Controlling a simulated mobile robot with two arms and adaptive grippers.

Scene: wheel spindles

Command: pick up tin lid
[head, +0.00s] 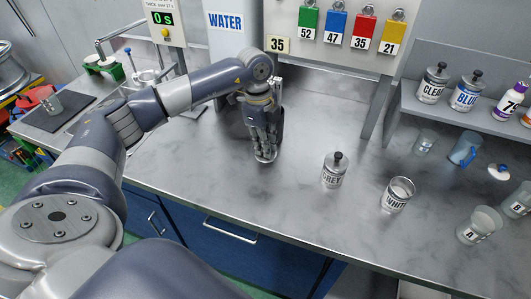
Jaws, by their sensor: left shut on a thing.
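My left gripper (264,148) points down over the middle of the steel counter and is shut on the tin lid (266,158). Only a silvery rim of the lid shows under the fingers; its knob is hidden. I cannot tell whether the lid touches the counter. To the right, the tin marked WHITE (397,195) stands upright and open at the top. The tin marked GREY (334,171) stands between them with its black-knobbed lid on. My right gripper is not in view.
Lidded CLEAR (433,82) and BLUE (466,91) tins stand on a raised shelf at right. Beakers (478,225), a blue jug (464,150) and a small white lid with a blue knob (499,171) sit at right. Coloured tags hang behind. Counter (215,172) left of the gripper is clear.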

